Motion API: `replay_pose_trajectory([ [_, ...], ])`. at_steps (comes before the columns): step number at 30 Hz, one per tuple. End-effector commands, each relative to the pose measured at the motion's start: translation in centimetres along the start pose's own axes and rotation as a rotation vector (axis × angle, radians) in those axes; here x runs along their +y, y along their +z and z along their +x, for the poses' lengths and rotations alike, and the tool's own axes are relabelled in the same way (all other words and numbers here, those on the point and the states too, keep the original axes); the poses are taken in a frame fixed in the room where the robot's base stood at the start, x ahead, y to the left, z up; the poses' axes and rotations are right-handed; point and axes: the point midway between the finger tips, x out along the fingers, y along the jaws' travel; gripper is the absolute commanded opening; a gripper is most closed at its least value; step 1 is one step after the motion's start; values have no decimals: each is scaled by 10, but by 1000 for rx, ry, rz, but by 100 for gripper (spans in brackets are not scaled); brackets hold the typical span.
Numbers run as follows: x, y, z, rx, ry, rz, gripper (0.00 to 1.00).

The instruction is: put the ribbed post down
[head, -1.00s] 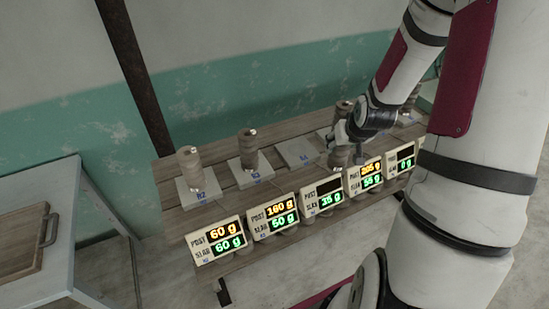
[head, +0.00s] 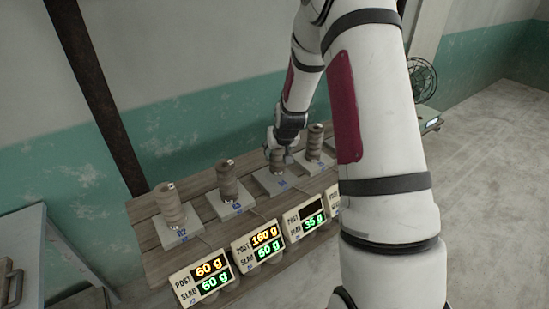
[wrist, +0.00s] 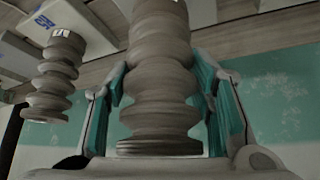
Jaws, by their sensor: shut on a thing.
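My gripper (head: 280,150) is shut on the ribbed post (wrist: 160,75), a grey-brown post with bulging rings. In the wrist view its teal fingers press the post from both sides. In the head view the held post (head: 277,161) is upright over the third slab (head: 266,184) from the left, which has no other post. I cannot tell whether its lower end touches the slab. A two-part display (head: 306,221) in front has a dark POST window and reads SLAB 35 g.
Similar posts stand on neighbouring slabs: two at left (head: 171,206) (head: 228,181), one close at right (head: 315,142). Displays (head: 201,278) (head: 259,244) line the wooden bench's (head: 150,245) front edge. My arm hides its right end. A side table (head: 35,250) stands at left.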

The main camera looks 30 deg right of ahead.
Motion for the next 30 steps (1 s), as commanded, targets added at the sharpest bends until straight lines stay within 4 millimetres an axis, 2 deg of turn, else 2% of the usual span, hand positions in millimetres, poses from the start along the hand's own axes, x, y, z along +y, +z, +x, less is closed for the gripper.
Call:
replay_pose_trajectory([
  [6,-9,-12,8,3,-1,-1,0],
  [15,-7,8,34,1,0,1,0],
  [28,-8,10,40,2,1,1,0],
  [29,-8,11,40,0,0,1,53],
  [30,-8,11,40,0,0,1,62],
])
